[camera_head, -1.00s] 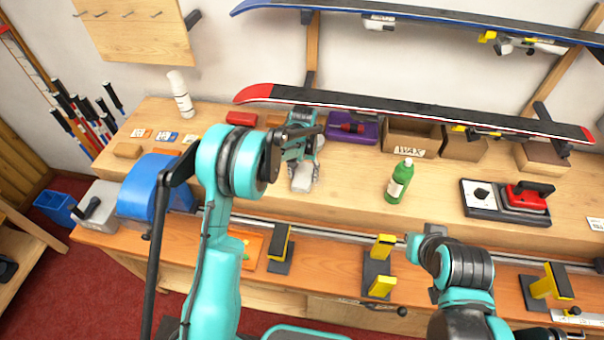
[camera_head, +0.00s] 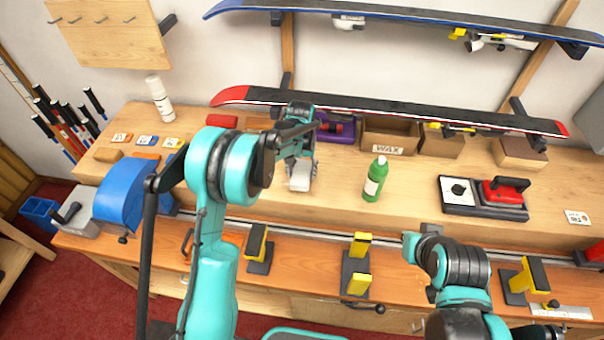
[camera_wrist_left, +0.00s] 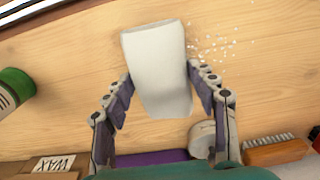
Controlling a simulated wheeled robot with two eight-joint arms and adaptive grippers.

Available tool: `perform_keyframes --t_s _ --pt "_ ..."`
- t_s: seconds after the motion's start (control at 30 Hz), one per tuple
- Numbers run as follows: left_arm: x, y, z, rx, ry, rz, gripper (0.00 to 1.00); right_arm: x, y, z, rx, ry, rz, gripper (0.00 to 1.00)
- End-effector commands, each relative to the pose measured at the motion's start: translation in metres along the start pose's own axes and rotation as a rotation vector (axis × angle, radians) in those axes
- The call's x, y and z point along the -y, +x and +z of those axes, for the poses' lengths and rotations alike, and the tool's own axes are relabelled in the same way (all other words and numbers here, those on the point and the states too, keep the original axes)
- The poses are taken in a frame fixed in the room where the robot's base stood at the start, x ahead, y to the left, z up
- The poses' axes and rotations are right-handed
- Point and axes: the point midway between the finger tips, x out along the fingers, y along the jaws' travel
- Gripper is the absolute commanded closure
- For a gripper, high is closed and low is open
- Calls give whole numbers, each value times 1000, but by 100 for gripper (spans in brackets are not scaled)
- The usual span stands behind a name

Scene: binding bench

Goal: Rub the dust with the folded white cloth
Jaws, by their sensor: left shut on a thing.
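The folded white cloth (camera_wrist_left: 158,65) is a pale block between the fingers of my left gripper (camera_wrist_left: 160,92) in the left wrist view. The gripper is shut on it. In the head view my left gripper (camera_head: 299,160) holds the cloth (camera_head: 300,181) low over the wooden bench top; I cannot tell whether the cloth touches the wood. The dust (camera_wrist_left: 214,40) shows as small white specks just beside the cloth, to its right in the wrist view. I cannot make out the dust in the head view. My right arm stands at lower right; its gripper is not seen.
A green bottle (camera_head: 375,179) stands right of the cloth. Behind are a purple tray (camera_head: 336,127), a wax box (camera_head: 390,136) and a red-tipped ski (camera_head: 400,109). A red-handled iron (camera_head: 503,191) lies farther right. A brush (camera_wrist_left: 278,152) shows in the wrist view.

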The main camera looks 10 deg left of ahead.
Motion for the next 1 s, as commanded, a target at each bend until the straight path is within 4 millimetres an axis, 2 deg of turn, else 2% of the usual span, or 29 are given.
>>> perform_keyframes --t_s 0.5,1.0 --pt "4 -48 2 0 -1 0 69 0 -21 -15 0 0 0 100" --pt "5 -52 2 0 -1 0 69 0 -22 -16 0 0 0 100"
